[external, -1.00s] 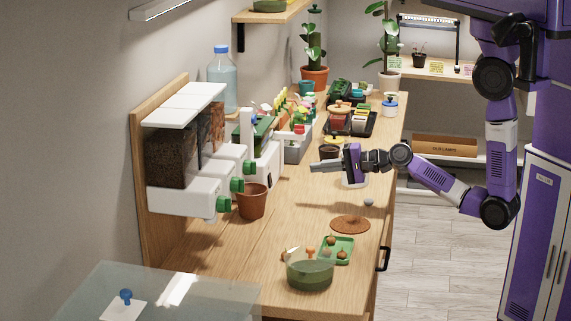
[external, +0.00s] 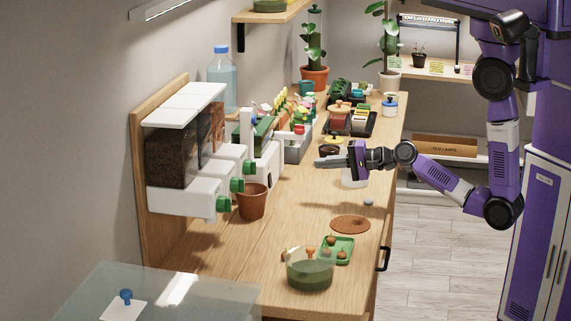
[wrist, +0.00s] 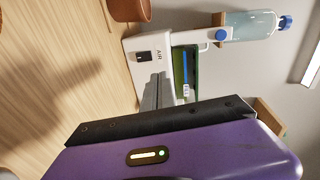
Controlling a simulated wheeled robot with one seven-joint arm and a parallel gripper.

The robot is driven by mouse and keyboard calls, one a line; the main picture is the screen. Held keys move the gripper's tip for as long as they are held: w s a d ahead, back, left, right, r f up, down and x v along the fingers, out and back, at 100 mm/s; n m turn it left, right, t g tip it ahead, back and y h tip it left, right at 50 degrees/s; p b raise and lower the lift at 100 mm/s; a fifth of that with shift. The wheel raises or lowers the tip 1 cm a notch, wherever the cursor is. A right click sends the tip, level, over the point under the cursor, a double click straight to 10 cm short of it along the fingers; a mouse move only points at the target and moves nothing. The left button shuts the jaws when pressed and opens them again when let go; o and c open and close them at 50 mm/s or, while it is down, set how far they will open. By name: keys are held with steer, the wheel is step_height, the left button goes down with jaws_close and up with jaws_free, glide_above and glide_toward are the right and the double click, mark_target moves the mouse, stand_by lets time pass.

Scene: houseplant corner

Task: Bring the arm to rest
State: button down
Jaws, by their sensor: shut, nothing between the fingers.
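My gripper (external: 322,162) is purple with grey fingers. It is shut and empty, held out level over the wooden bench (external: 300,215), pointing left towards the dispensers. The fingers also show in the wrist view (wrist: 154,92), in front of a white unit marked AIR (wrist: 150,58). A terracotta pot (external: 252,203) stands on the bench to the left of and nearer than the gripper. A small white object (external: 354,181) sits just below and behind the gripper, partly hidden by it.
White dispensers with green knobs (external: 222,185) line the wall. A brown round mat (external: 350,224), a green tray (external: 340,248) and a green glass bowl (external: 310,270) lie in front. A dark tray (external: 362,124) stands farther back. The bench between pot and mat is clear.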

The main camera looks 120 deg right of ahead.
steer(key=w+a+r+n+t+y, duration=0.2)
steer(key=a+n+t, duration=0.2)
steer(key=a+n, duration=1.75)
steer(key=s+a+n+y, duration=0.2)
steer(key=s+a+y, duration=0.2)
steer(key=a, duration=0.7)
steer(key=s+a+f+n+y, duration=0.1)
steer(key=s+a+n+y, duration=0.2)
steer(key=a, duration=0.8)
steer(key=s+y, duration=0.2)
steer(key=shift+a+f+y, duration=0.2)
steer(key=shift+a+y, duration=0.1)
steer(key=shift+y, duration=0.1)
